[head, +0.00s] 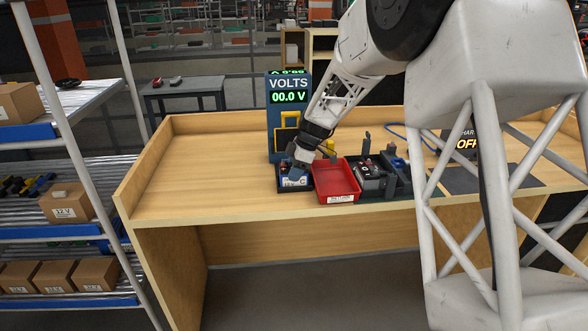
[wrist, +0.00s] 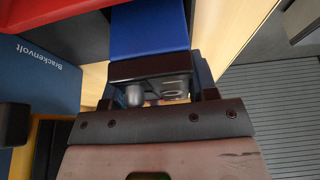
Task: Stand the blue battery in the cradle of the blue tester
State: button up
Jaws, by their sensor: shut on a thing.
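The blue battery (head: 294,182) is at the front left of the bench, inside or just above a dark tray (head: 282,189); I cannot tell which. In the wrist view its blue body (wrist: 150,28) and black top with two metal terminals (wrist: 150,80) show. My gripper (head: 302,162) is shut on it; the fingers (wrist: 158,98) lie on either side of its top. The blue tester (head: 275,112) stands behind, its display reading 00.0 V, with a yellow-edged black part on its front. A blue panel lettered Brackenvolt (wrist: 45,70) is at left in the wrist view. The cradle is not clearly visible.
A red tray (head: 336,181) stands just right of the battery and also shows in the wrist view (wrist: 50,16). Right of it is a dark tray with a grey-black battery (head: 370,178). A dark mat (head: 475,181) lies further right. The bench's left side is clear.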

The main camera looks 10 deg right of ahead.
jog(key=o, duration=1.1)
jog(key=shift+o, duration=0.2)
jog(key=shift+v, duration=3.9)
jog(key=shift+s, duration=0.1)
